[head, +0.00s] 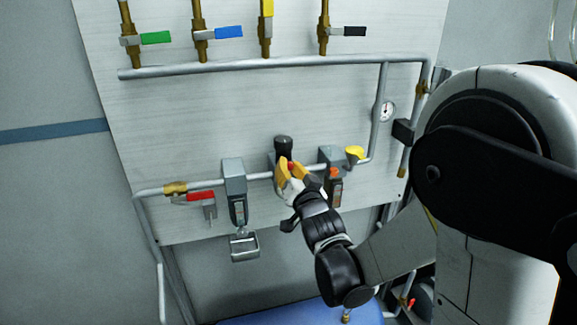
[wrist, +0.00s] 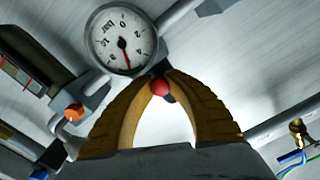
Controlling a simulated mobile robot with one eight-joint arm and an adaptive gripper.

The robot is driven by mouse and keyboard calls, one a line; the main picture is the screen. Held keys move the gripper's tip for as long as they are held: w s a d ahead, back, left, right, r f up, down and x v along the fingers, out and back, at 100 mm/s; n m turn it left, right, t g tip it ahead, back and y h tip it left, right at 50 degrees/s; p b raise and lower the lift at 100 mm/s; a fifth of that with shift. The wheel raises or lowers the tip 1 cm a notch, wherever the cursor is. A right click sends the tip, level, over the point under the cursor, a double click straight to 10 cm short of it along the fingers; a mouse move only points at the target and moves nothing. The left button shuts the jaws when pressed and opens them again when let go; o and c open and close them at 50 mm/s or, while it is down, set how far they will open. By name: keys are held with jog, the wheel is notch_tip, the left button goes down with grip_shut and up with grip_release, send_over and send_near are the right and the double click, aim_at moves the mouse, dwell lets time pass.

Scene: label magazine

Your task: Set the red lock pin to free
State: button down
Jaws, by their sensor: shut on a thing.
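The red lock pin (wrist: 160,88) shows its round red head between the yellow fingertips in the wrist view. In the head view only a small bit of red (head: 291,165) shows at the fingertips. My gripper (head: 287,164) is shut on the pin, its tips at the fitting with the black top (head: 283,143) on the lower pipe. The fingers (wrist: 160,76) arch around the pin with a gap between them lower down. The pin's shaft and its seat are mostly hidden, so I cannot tell its setting.
A grey unit with an orange knob (head: 334,173) and a yellow knob (head: 355,152) stand close right of my gripper. A grey unit with a hanging cup (head: 244,245) and a red-handled valve (head: 200,197) are left. A dial gauge (wrist: 123,38) is beside the fingertips.

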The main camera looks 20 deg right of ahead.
jog(key=shift+s, duration=0.95)
jog(key=c, duration=1.3)
grip_release()
jog(key=shift+o, duration=0.2)
jog(key=shift+s, duration=0.1)
jog(key=s, duration=1.2)
